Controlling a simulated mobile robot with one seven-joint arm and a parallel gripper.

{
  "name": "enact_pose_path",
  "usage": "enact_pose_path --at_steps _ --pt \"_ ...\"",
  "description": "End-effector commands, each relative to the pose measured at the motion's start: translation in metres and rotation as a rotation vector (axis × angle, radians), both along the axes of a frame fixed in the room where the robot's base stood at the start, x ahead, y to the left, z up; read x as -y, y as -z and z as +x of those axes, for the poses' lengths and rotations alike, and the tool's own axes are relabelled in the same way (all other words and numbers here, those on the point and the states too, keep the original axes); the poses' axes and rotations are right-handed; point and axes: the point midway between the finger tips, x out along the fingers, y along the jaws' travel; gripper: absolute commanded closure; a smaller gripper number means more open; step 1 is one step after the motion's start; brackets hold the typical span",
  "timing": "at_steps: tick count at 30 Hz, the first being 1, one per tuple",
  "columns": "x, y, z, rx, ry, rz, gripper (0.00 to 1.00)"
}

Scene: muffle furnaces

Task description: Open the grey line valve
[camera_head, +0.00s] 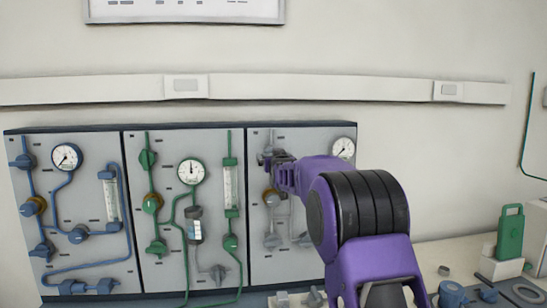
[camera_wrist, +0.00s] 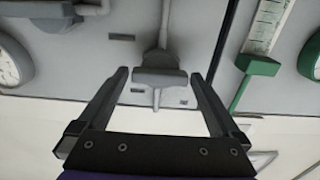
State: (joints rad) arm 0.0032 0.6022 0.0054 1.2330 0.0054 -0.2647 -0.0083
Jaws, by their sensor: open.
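The grey line valve (camera_wrist: 160,78) shows in the wrist view as a grey body with a crossbar and short stem on a grey pipe. It sits between the two fingers of my gripper (camera_wrist: 160,75), with a gap on each side. I cannot tell how far the fingertips are from it in depth. In the head view my gripper (camera_head: 270,159) is at the upper left of the grey-piped panel (camera_head: 320,265), and it mostly hides this valve. The gripper is open and holds nothing.
The panel also carries a round gauge (camera_head: 343,148) and lower grey valves (camera_head: 272,241). To its left stand the green-piped panel (camera_head: 165,275) and the blue-piped panel (camera_head: 85,220). A green canister (camera_head: 510,235) and small items are on the bench at right.

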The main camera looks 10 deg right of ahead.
Motion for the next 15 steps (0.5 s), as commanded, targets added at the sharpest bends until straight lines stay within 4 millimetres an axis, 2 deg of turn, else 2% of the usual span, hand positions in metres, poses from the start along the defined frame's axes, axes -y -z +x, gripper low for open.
enact_pose_path --at_steps 4,5,15 --pt "0.0000 0.0002 -0.0001 0.000 0.000 0.000 0.00" --pt "0.0000 0.0002 -0.0002 0.000 0.000 0.000 0.04" --pt "0.0001 0.0002 -0.0003 0.000 0.000 0.000 0.65"
